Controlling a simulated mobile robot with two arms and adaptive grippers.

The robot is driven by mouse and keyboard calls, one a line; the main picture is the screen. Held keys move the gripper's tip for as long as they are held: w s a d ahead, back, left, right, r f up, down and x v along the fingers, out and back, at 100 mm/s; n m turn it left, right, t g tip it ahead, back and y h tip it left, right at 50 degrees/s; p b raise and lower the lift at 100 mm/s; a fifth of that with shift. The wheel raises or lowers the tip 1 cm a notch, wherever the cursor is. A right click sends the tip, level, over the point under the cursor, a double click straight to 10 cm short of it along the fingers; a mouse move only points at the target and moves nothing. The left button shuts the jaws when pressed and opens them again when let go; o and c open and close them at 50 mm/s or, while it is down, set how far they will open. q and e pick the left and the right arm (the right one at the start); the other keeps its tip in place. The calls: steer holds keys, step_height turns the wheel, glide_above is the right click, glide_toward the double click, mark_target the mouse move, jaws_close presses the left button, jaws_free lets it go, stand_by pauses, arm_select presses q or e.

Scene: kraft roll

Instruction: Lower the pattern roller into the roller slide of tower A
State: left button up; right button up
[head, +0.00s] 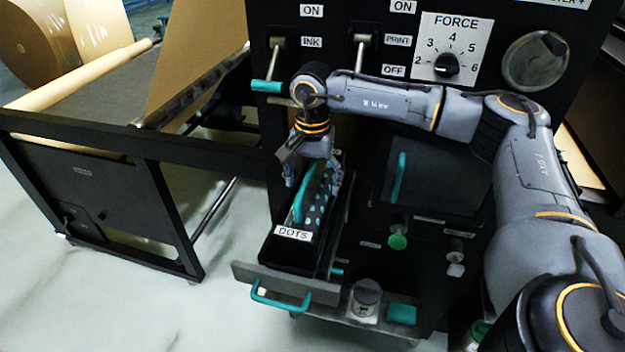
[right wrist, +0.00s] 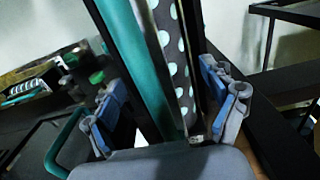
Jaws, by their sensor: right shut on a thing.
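The pattern roller (head: 318,203) is a dark unit with pale blue dots, a teal bar handle (head: 301,207) and a "DOTS" label (head: 293,234) on its near end. My right gripper (head: 312,178) is shut on it from above; the right wrist view shows blue finger pads either side of the teal bar (right wrist: 135,65) and dotted surface (right wrist: 178,62). The roller lies lengthwise over the pulled-out roller slide (head: 290,283), which has a teal front handle (head: 281,303). Whether it touches the slide's bed cannot be told. My left gripper is out of view.
The black machine front carries INK (head: 277,55) and PRINT (head: 361,50) levers and a FORCE dial (head: 447,64). A lidded jar (head: 366,298) stands right of the slide. A paper stand (head: 110,190) is at left. Pale floor lies open in front.

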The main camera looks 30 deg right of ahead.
mark_target(312, 165)
steer(key=shift+r, duration=0.2)
steer(key=o, duration=1.7)
steer(key=shift+a, duration=0.1)
steer(key=shift+s+f, duration=0.1)
steer(key=shift+f, duration=0.1)
steer(key=shift+r+p, duration=1.05)
steer(key=shift+r, duration=0.8)
steer(key=s+a, duration=0.3)
steer(key=a, duration=0.1)
steer(key=s+a+r+b, duration=0.1)
steer(key=s+a, duration=0.3)
steer(key=s+a+r, duration=0.1)
steer(key=s+a, duration=0.2)
steer(key=a, duration=0.1)
steer(key=shift+s, duration=0.2)
